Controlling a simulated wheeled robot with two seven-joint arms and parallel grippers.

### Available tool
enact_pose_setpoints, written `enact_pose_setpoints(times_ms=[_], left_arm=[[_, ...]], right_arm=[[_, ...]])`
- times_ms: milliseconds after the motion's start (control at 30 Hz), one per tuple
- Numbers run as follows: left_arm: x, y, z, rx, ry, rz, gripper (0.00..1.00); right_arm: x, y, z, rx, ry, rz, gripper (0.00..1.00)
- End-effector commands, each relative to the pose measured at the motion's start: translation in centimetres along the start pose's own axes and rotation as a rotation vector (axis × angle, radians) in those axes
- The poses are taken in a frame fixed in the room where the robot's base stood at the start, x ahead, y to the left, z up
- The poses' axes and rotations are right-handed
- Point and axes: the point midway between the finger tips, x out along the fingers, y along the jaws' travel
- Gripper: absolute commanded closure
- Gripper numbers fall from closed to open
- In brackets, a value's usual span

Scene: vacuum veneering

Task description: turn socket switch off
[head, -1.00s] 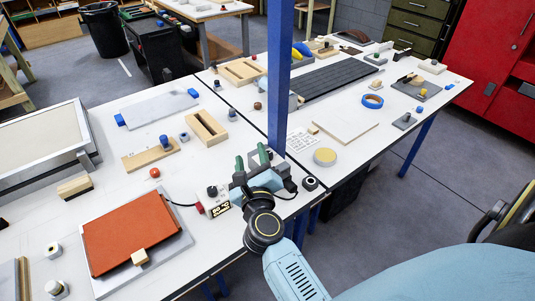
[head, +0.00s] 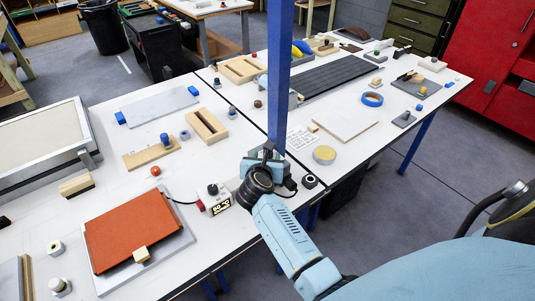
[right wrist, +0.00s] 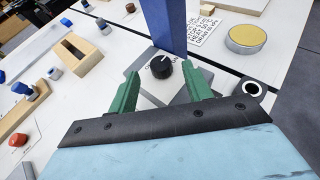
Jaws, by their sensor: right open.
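The socket switch is a black round knob (right wrist: 161,67) on a light grey box (right wrist: 150,88) in the right wrist view, close to the blue post. It has a small pale mark on top and lettering around it, too small to read surely. My right gripper (right wrist: 162,84) is open, with one green finger on either side of the knob and visible gaps to it. In the head view my right wrist (head: 258,182) hides the knob and most of the box. My left gripper is not in view.
A blue post (head: 279,80) rises right behind the box. A black-and-white ring (head: 309,181) lies to the right. An orange mat (head: 130,230) lies front left.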

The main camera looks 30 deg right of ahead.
Motion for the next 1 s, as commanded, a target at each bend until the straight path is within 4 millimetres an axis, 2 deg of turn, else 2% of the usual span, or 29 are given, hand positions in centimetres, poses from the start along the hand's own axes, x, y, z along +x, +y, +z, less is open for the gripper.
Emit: enact_pose_setpoints(times_ms=[100, 233, 633, 933, 1000], left_arm=[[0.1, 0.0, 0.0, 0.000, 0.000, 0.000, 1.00], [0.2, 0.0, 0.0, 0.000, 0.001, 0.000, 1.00], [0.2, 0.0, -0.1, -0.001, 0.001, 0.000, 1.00], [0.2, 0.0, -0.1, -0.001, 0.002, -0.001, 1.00], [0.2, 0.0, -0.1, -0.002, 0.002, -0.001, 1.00]], right_arm=[[1.7, 0.0, 0.0, -0.002, -0.001, -0.001, 0.50], [2.7, 0.0, 0.0, -0.001, -0.001, 0.000, 0.50], [3.2, 0.0, 0.0, -0.001, -0.001, 0.000, 0.52], [3.2, 0.0, 0.0, -0.001, 0.000, 0.000, 0.91], [3.2, 0.0, 0.0, -0.001, 0.000, 0.000, 0.95]])
